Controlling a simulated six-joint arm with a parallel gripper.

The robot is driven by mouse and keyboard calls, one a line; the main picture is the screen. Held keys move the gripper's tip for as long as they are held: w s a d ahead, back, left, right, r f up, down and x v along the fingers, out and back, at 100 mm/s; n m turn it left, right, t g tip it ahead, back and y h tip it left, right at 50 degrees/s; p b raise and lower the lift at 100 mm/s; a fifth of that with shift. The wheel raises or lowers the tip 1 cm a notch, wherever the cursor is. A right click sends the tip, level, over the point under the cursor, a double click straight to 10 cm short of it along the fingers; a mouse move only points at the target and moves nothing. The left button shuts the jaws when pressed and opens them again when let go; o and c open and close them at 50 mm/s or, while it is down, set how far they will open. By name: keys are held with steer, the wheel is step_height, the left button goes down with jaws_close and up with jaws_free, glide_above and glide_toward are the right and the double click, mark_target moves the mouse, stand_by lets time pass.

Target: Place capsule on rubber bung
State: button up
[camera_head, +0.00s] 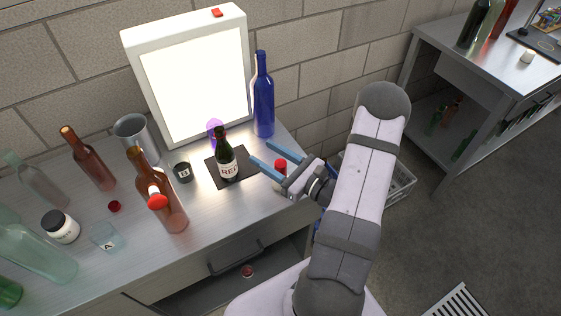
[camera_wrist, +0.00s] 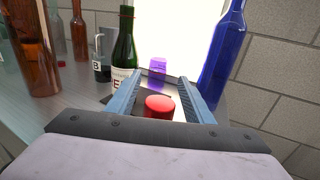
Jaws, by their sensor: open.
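A red cylindrical piece with a rounded top, which looks like the capsule (camera_head: 280,166), shows beside my gripper (camera_head: 261,153) near the bench's right edge. In the wrist view this red piece (camera_wrist: 159,106) appears between the two blue fingers of my open gripper (camera_wrist: 159,79), close to the palm. Its lower part is hidden, and I cannot tell whether the fingers touch it. I cannot clearly identify the rubber bung. A small dark red disc-like piece (camera_head: 115,206) lies on the bench at left, and a red rounded object (camera_head: 157,202) shows in front of a brown bottle.
A green labelled bottle (camera_head: 227,160) stands on a dark mat (camera_head: 213,174), left of my fingers. A blue bottle (camera_head: 263,95) and purple cup (camera_head: 215,128) stand behind, before a lit panel (camera_head: 196,85). Cup B (camera_head: 183,172), a metal mug (camera_head: 135,135) and several bottles crowd the left.

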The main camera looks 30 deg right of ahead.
mark_target(286, 166)
steer(key=b+v, duration=0.2)
steer(key=v, duration=1)
steer(key=shift+r+b, duration=0.1)
steer(key=shift+b, duration=0.25)
